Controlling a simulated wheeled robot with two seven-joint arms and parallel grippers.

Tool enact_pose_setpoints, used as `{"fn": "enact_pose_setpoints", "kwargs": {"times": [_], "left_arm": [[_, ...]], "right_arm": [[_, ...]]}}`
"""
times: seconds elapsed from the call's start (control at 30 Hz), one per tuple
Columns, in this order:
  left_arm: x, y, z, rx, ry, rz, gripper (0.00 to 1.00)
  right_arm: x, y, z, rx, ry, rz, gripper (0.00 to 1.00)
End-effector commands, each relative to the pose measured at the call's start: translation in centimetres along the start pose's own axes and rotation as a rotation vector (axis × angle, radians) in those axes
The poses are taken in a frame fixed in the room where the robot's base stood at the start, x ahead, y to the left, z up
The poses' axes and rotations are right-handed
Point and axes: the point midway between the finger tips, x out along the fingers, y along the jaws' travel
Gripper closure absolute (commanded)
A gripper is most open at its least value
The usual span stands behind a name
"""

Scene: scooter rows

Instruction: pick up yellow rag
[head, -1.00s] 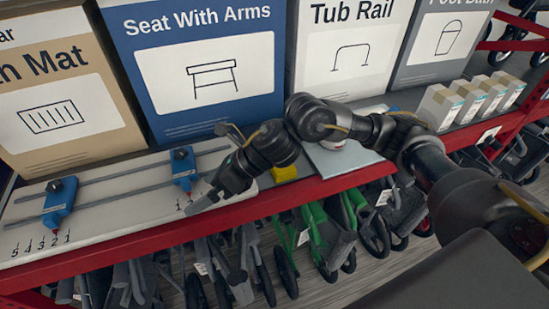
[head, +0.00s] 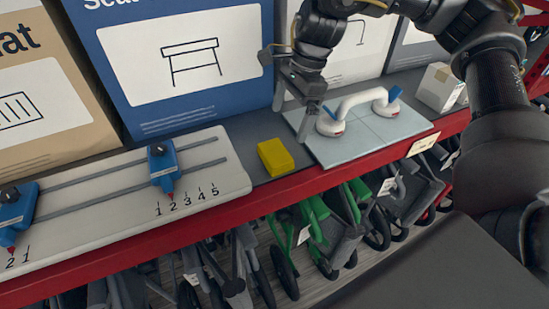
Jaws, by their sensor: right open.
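The yellow rag (head: 275,157) is a small folded block lying on the grey shelf. It sits between the white slider board and the pale tiled panel, near the red front edge. My right gripper (head: 292,115) hangs above and a little to the right of the rag, pointing down. Its jaws are open with nothing between them, and it does not touch the rag. My left gripper does not show.
A white slider board (head: 215,150) with blue sliders (head: 162,165) lies left of the rag. A pale tiled panel (head: 360,150) with a white grab handle (head: 365,97) lies right. Large boxes (head: 185,60) stand behind. The red shelf edge (head: 255,208) runs in front.

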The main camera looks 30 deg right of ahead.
Motion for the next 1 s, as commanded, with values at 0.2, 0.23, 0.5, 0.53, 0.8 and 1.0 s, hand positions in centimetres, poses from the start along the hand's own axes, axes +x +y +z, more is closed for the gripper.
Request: {"fn": "enact_pose_setpoints", "kwargs": {"times": [0.2, 0.23, 0.5, 0.53, 0.8, 1.0], "left_arm": [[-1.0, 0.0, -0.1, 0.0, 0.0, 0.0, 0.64], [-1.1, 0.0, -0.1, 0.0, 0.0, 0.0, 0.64], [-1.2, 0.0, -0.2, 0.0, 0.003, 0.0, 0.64], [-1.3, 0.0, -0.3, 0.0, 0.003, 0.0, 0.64], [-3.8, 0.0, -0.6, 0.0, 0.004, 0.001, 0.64], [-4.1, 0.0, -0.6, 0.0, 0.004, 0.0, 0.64]], "right_arm": [[3.2, 0.0, 0.2, -0.004, 0.001, 0.005, 0.0], [3.7, 0.0, 0.2, -0.003, 0.002, 0.005, 0.0], [5.2, 0.0, 0.2, -0.002, -0.001, 0.001, 0.0], [5.2, 0.0, 0.2, -0.002, -0.001, 0.002, 0.0], [8.5, -0.2, 0.4, -0.002, 0.001, 0.005, 0.0], [10.3, -0.3, 0.3, -0.001, -0.001, 0.002, 0.0]]}}
